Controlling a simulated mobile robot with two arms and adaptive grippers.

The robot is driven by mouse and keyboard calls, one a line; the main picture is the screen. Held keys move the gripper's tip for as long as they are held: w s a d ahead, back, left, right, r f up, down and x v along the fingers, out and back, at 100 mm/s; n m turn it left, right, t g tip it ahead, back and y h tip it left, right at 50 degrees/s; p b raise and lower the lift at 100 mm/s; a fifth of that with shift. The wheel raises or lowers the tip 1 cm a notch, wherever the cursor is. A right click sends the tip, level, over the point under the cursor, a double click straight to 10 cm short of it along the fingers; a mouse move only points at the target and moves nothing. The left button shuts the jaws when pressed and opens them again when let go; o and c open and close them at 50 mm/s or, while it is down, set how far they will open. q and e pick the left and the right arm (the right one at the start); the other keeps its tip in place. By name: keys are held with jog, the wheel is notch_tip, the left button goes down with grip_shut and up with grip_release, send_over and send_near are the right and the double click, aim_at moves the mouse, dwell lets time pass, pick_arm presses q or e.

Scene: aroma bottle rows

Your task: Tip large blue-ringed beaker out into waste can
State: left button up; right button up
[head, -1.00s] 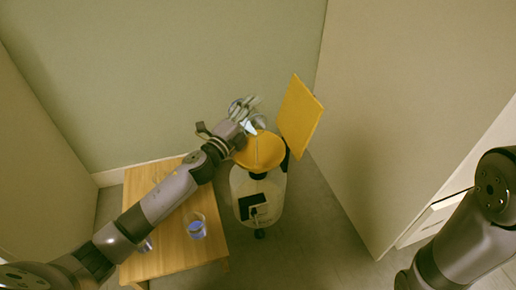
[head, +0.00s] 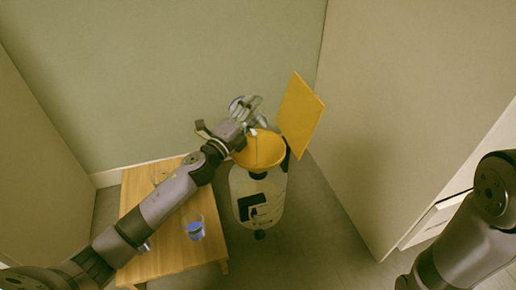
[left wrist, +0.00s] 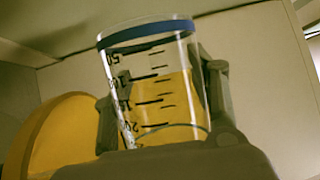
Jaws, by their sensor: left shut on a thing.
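The large blue-ringed beaker (left wrist: 155,85) fills the middle of the left wrist view, clear glass with dark marks and a blue band at its upper end there. Yellow shows in or through the glass; I cannot tell whether it is liquid. My left gripper (head: 254,112) is shut on the beaker, with a finger on each side in the left wrist view. In the head view it is at the back edge of the funnel, and the beaker is mostly hidden. The waste can (head: 245,187) is whitish with a yellow funnel (head: 265,154) on top. Its yellow lid (head: 301,114) stands open.
A wooden table (head: 180,256) stands left of the can, under my left arm. Walls close in behind and right. My right arm shows without its gripper.

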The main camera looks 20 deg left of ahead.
pick_arm(q)
jog(key=shift+r, duration=0.1)
dwell(0.5)
jog(key=shift+s+d+r+m+h+b, duration=0.15)
jog(key=shift+r+m+h+b, duration=0.25)
jog(key=shift+m, duration=0.3)
jog(key=shift+r, duration=0.1)
jog(key=shift+s+d+r+m+t, duration=0.1)
jog(key=shift+r+m+t, duration=0.05)
jog(key=shift+m+t, duration=0.15)
jog(key=shift+s+d+r+m+b, duration=0.2)
jog(key=shift+r+m+b, duration=0.2)
jog(key=shift+r+m, duration=0.2)
jog(key=shift+w+a+f+n+p, duration=0.2)
jog(key=shift+f+n+p, duration=0.2)
jog(key=shift+n+p, duration=0.4)
jog(key=shift+w+a+f+n+y+p, duration=0.2)
jog(key=shift+f+n+y+p, duration=0.25)
jog(key=shift+p, duration=0.3)
jog(key=shift+f+n, duration=0.35)
jog(key=shift+f, duration=0.15)
